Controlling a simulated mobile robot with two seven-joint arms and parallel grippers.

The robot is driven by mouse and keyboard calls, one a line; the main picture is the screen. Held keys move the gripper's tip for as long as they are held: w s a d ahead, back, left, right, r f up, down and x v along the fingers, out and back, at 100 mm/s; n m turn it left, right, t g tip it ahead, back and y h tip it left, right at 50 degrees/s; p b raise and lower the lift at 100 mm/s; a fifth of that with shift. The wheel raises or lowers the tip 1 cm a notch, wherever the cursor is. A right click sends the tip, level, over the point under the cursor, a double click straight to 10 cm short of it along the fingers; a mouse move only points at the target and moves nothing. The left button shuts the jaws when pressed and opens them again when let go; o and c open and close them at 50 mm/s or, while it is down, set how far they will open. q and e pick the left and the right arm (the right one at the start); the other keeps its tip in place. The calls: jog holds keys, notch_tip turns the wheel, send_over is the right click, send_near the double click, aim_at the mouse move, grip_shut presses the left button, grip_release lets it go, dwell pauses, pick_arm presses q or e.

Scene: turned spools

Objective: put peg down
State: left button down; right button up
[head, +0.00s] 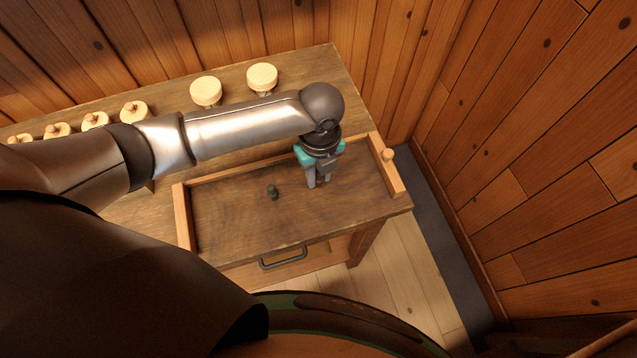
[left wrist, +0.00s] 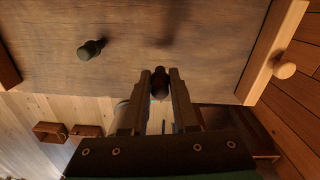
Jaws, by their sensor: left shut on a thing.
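My left gripper (head: 318,183) points down over the right part of the worktop, inside the side rails. In the left wrist view its fingers (left wrist: 161,78) are shut on a small dark peg (left wrist: 160,86). In the head view the held peg is hidden by the fingers, and I cannot tell whether it touches the wood. A second dark green peg (head: 272,192) stands on the worktop left of the gripper, apart from it. It also shows in the left wrist view (left wrist: 91,49). My right gripper is in neither view.
The worktop (head: 235,215) has a left rail (head: 184,217) and a right rail (head: 391,171) with a round knob (head: 388,154). Pale wooden spools (head: 205,91) line the back. A drawer handle (head: 283,258) is in front. The worktop around the standing peg is clear.

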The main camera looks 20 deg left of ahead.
aim_at(319, 186)
pick_arm(q)
jog(key=shift+f+b, duration=0.4)
jog(key=shift+f, duration=1.85)
jog(key=shift+f, duration=0.2)
jog(key=c, duration=0.7)
grip_release()
jog(key=shift+r, duration=0.1)
notch_tip(319, 186, up, 12)
jog(key=shift+r+p, duration=0.15)
jog(key=shift+p, duration=0.85)
jog(key=shift+d, duration=0.1)
